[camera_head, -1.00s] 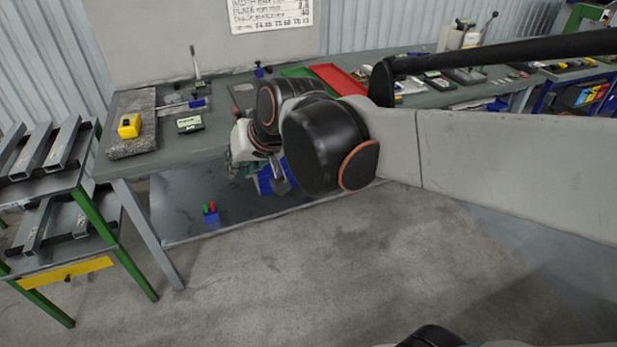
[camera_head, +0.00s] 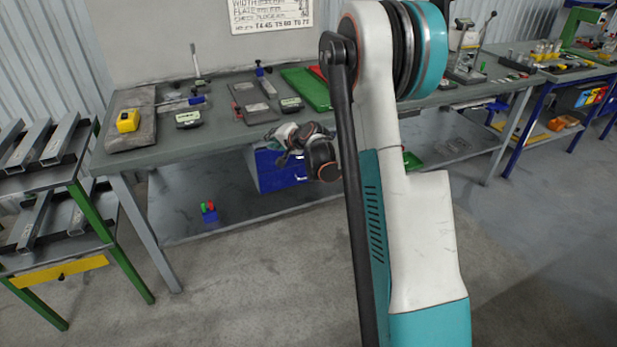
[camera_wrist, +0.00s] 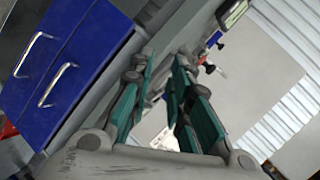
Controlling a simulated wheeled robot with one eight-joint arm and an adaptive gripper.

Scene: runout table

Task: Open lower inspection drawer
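The blue drawer unit (camera_head: 285,178) stands under the workbench, partly hidden by my arm in the head view. In the tilted wrist view it shows two blue drawers with silver bar handles. The lower drawer's handle (camera_wrist: 37,52) is the one farther from the bench top; the upper drawer's handle (camera_wrist: 58,85) is nearer it. Both drawers look shut. My gripper (camera_head: 285,140) is in front of the unit near the bench edge. In the wrist view my gripper (camera_wrist: 165,75) is open, with nothing between its teal-padded fingers, and points past the handles, apart from them.
The workbench top (camera_head: 225,135) overhangs the unit and carries a yellow object (camera_head: 128,120), a green tray (camera_head: 305,88) and tools. A small blue block with red and green pegs (camera_head: 209,212) sits on the lower shelf. A metal rack (camera_head: 60,190) stands left. The floor in front is clear.

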